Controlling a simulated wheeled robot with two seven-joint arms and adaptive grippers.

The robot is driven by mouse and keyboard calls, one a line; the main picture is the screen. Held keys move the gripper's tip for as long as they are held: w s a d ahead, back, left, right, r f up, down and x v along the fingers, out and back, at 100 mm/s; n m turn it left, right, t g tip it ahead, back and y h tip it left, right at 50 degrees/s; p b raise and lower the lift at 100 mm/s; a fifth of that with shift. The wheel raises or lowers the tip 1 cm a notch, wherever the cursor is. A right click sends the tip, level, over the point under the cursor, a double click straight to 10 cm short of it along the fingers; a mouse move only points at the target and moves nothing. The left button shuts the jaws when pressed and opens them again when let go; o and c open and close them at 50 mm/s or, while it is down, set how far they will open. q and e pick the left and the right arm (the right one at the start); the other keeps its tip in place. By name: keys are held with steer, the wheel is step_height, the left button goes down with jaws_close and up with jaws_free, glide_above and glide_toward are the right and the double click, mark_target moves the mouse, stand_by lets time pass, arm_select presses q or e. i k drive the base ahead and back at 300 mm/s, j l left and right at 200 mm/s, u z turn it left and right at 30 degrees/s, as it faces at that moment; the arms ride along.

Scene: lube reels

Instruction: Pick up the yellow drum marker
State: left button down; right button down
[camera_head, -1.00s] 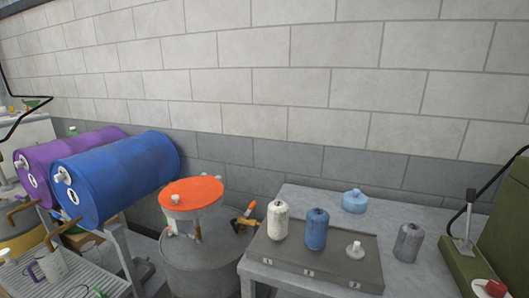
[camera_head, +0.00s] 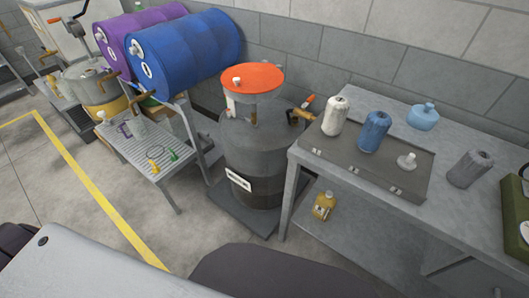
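A small thin yellow ring (camera_head: 155,152) lies on the slatted grey stand (camera_head: 160,166) left of the middle, in front of the blue drum; it looks like the yellow drum marker, though it is too small to be sure. A similar purple ring-shaped piece (camera_head: 124,130) is on the same stand, farther back. Neither of my grippers is in view. Parts of my own body show along the bottom edge.
Purple (camera_head: 118,35) and blue (camera_head: 190,48) drums lie above the stand. A small green item (camera_head: 174,156) is near the yellow ring. A dark upright drum (camera_head: 262,150) stands right of it; a workbench (camera_head: 450,205) is farther right. Floor (camera_head: 110,210) before the stand is clear.

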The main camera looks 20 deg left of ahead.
mark_target(156, 170)
steer(key=u, duration=1.8)
